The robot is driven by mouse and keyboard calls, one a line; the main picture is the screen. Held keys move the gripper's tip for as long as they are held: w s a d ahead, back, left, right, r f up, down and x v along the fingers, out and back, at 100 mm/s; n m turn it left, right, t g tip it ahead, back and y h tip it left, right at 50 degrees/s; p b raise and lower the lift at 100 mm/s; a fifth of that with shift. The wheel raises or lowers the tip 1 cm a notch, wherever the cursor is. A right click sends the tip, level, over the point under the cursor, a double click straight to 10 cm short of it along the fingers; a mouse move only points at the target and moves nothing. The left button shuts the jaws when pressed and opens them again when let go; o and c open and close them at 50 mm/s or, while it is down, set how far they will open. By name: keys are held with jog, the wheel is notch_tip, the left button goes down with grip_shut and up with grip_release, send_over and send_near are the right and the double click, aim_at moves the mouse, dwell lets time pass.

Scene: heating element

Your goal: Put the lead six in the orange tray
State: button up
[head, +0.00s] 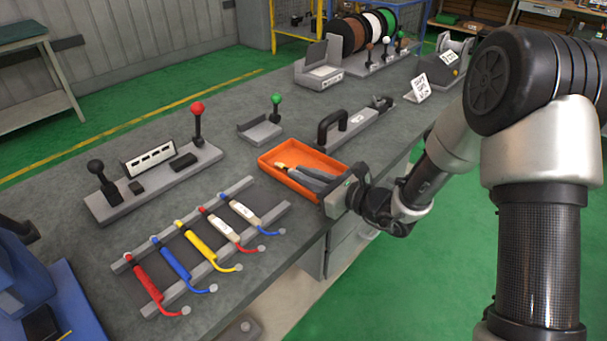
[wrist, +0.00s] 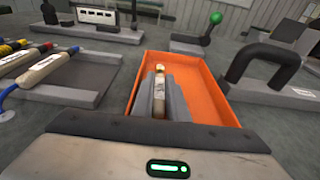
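The orange tray (head: 268,160) lies on the bench near its right edge. My gripper (head: 298,174) reaches into the tray from the right, its grey fingers low within the walls. In the wrist view the fingers (wrist: 161,82) close in on both sides of a cream-coloured lead (wrist: 159,94), which lies lengthwise between them. I take this for lead six; its number is not readable. Its tip (head: 282,166) shows beyond the fingers in the head view. I cannot tell whether it touches the tray floor. The tray also shows in the wrist view (wrist: 212,92).
A grey rack (head: 274,211) left of the tray holds several coloured leads. A base with red and black knobbed levers (head: 150,187) stands behind it. A green-knobbed lever (head: 276,108) and a black-handled block (head: 345,130) stand beyond the tray. Bare bench lies around the tray.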

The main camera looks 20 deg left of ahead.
jog(key=p+v, duration=0.2)
jog(key=v, duration=1)
jog(key=shift+r, duration=0.15)
jog(key=s+d+r+n+g+h, duration=0.1)
jog(key=s+r+n+g+h, duration=0.1)
jog(key=s+r+n+g, duration=0.3)
jog(key=s+d+r+n+g+h, duration=0.1)
jog(key=s+r+n, duration=0.3)
jog(key=s+n, duration=0.35)
jog(key=s+d+r+n+t+h, duration=0.2)
jog(key=d+r+n+h, duration=0.15)
jog(key=d, duration=0.35)
jog(key=s+d+r+n+t+h, duration=0.2)
jog(key=s+d+n+h, duration=0.15)
jog(key=d, duration=0.35)
jog(key=s+d+r+n+t+h, duration=0.1)
jog(key=d+r+n+t+h, duration=0.15)
jog(key=d+h, duration=0.4)
notch_tip(320, 180, up, 18)
jog(key=d+g+y+p, duration=0.1)
jog(key=y+p, duration=0.1)
jog(key=p, duration=1.7)
jog(key=shift+w+p, duration=0.3)
jog(key=shift+w, duration=0.1)
jog(key=shift+r, duration=0.1)
